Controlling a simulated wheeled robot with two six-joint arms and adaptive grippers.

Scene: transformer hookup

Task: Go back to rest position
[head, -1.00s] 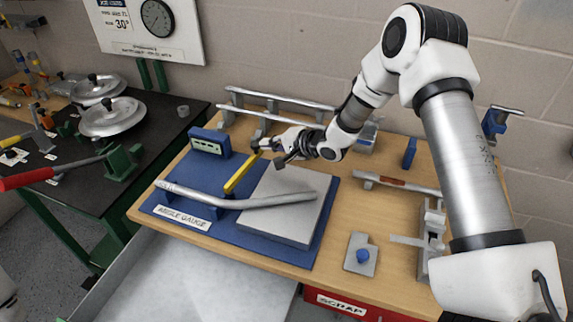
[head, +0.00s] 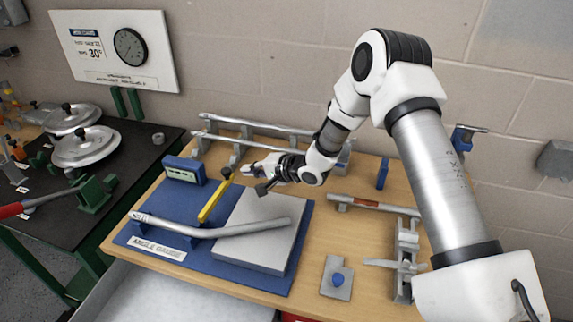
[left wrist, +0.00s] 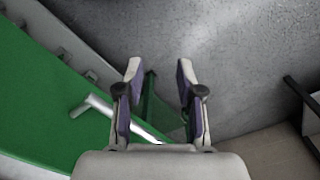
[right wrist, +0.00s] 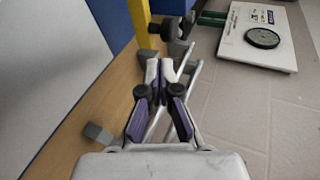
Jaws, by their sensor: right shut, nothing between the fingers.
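My right gripper (head: 250,171) is over the back of the wooden workbench, beside the yellow arm of the angle gauge (head: 214,202) and not holding anything. In the right wrist view its fingertips (right wrist: 160,70) are together, with nothing between them. My left gripper (left wrist: 158,75) shows only in the left wrist view. Its fingers stand apart and empty, with a green surface on the left and grey floor around. A bent metal tube (head: 215,229) lies across the blue angle gauge board (head: 135,229) and the grey plate (head: 262,250).
A rack with metal tubes (head: 262,126) stands behind my right gripper. A black table (head: 110,190) with metal lids stands left. The wall closes off the back.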

